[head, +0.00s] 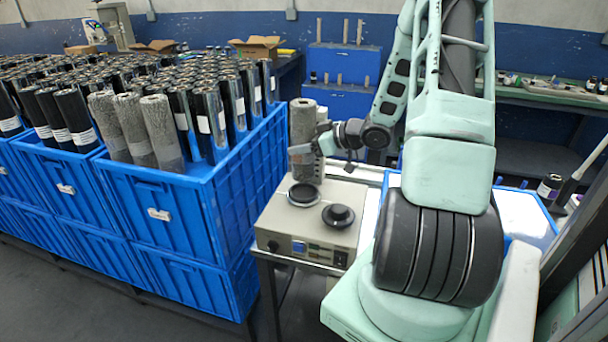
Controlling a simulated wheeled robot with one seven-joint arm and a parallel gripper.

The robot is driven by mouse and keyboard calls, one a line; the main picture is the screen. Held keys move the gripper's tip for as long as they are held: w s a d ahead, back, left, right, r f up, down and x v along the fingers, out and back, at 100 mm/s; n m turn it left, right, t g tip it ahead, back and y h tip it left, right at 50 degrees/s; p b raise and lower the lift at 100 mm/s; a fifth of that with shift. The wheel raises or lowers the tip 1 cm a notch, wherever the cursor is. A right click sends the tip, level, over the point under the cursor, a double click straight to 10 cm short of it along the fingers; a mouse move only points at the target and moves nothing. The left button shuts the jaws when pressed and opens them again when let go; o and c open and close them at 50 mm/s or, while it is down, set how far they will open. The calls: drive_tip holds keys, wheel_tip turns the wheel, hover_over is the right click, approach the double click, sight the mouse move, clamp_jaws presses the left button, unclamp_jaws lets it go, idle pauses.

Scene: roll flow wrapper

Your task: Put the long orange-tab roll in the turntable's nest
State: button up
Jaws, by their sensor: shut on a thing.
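My gripper (308,149) is shut on a tall grey speckled roll (303,121) and holds it upright from the right side. An orange tab on the roll cannot be made out at this size. The roll's lower end shows just above or behind a round black disc (303,195) on top of a beige machine (283,225), which looks like the turntable. I cannot tell whether the roll touches the machine. A second round black part with a raised knob (338,214) sits to the right and nearer on the same top.
Blue crates (165,213) full of upright dark, shiny and grey speckled rolls (162,130) stand close on the left. A blue cabinet (340,62) with a few upright tubes is behind. A green bench (550,97) runs along the right wall. My arm hides part of the right side.

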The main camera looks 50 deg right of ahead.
sight(304, 163)
drive_tip(key=shift+f, duration=3.05)
drive_tip(key=shift+f, duration=0.1)
drive_tip(key=o, duration=1.6)
drive_tip(key=shift+f, duration=0.1)
drive_tip(key=shift+r, duration=0.25)
drive_tip(key=v, duration=1.2)
drive_tip(key=shift+f, duration=0.15)
